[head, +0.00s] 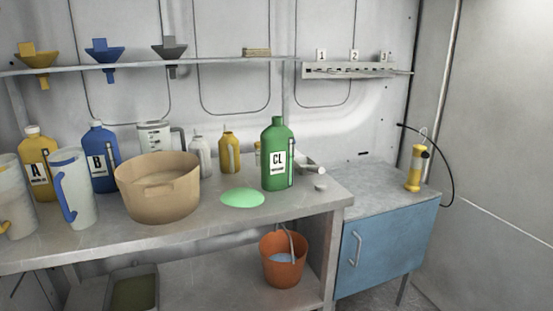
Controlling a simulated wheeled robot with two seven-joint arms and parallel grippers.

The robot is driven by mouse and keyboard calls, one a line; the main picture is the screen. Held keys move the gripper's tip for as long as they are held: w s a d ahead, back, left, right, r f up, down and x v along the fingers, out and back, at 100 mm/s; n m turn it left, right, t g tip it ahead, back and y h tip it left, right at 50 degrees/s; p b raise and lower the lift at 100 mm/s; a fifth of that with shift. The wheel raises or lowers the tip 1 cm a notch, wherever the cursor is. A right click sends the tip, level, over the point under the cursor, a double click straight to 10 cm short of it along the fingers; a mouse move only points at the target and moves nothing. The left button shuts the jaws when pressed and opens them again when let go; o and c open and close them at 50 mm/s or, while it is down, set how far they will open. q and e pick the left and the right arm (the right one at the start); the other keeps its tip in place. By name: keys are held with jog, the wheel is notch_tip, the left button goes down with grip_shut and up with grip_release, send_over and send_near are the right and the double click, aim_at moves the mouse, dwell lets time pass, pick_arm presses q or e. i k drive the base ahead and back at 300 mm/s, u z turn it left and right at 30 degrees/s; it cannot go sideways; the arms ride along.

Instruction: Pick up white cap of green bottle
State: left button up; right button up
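The green bottle (277,155) with a "CL" label stands upright on the grey workbench (228,226), right of centre in the head view. A small whitish cap-like disc (320,187) lies on the bench to the right of the bottle, near the bench's right end. A light green puddle or mat (242,198) lies flat on the bench left of the bottle. Neither of my grippers shows in the head view.
A tan tub (158,190), a blue bottle (101,159), a yellow bottle (38,165) and pitchers (72,190) crowd the bench's left. A small metal tray (308,165) sits behind the disc. A blue cabinet (385,250) stands right; an orange bucket (284,262) sits below.

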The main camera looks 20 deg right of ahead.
aim_at(320, 187)
jog(key=k, duration=0.15)
jog(key=z, duration=2.2)
jog(key=i, duration=0.1)
jog(key=u, duration=1.5)
